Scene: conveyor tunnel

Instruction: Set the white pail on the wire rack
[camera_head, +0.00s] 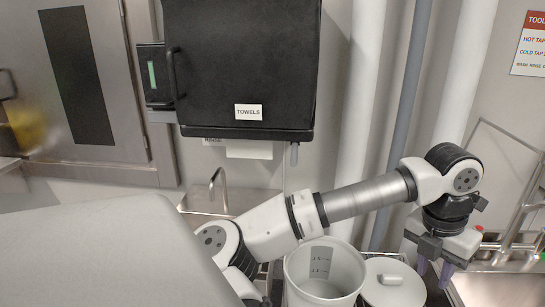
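An open white pail (337,285) with dark graduation marks on its inner wall stands at the bottom centre, its lower part cut off by the frame. My arm passes behind and above it. My gripper (434,274) hangs to the right of the pail, pointing down, with its two purplish fingers apart and nothing visible between them. It is apart from the pail. I cannot clearly make out the wire rack; dark bars show beside the pail, but I cannot tell what they belong to.
A white lid with a handle (392,281) is right beside the pail. A metal sink (500,288) with a tap is at the right. A black towel dispenser (240,60) hangs on the wall, above a small basin with a tap (219,185). Vertical pipes (362,110) run behind my arm.

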